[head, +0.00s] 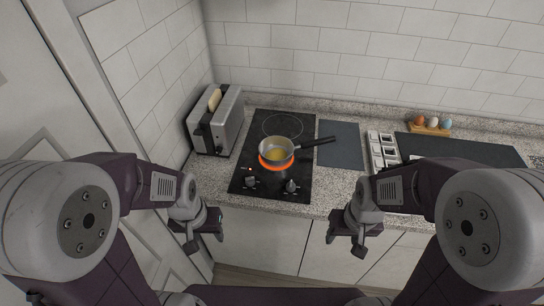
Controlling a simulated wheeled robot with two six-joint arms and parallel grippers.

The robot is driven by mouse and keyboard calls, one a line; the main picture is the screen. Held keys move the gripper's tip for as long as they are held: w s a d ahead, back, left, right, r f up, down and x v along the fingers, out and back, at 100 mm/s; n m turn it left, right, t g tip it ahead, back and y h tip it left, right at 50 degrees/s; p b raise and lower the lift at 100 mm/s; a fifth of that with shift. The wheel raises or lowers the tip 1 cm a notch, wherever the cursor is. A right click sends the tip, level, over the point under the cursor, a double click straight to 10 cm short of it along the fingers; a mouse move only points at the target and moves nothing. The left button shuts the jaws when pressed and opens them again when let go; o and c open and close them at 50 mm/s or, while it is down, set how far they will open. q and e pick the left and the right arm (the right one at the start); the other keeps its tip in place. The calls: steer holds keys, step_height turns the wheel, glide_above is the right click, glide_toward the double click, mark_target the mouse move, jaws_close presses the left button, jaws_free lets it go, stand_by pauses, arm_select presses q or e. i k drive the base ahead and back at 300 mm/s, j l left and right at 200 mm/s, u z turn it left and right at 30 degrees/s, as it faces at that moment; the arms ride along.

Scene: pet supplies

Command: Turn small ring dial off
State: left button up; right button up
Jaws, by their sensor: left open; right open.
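A black cooktop (302,125) is set in the speckled counter. Two dark dials stand at its front edge: a left dial (250,182) and a right dial (291,187). Which dial belongs to which ring I cannot tell. The front ring (277,166) glows orange-red under a pan. The back ring (282,125) shows only a thin outline and is not glowing. My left gripper (206,241) is open and empty, in front of the counter, left of the dials. My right gripper (346,241) is open and empty, in front of the counter, right of the dials.
A grey saucepan (268,146) with yellow contents sits on the glowing ring, its handle pointing right. A toaster (226,122) with bread stands left of the cooktop. A dark mat (341,145), a white compartment tray (376,152) and an egg holder (428,130) lie to the right.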

mark_target(250, 181)
steer(key=i+u, duration=0.3)
steer(key=u, duration=0.15)
steer(key=i+u, duration=0.25)
steer(key=u, duration=0.15)
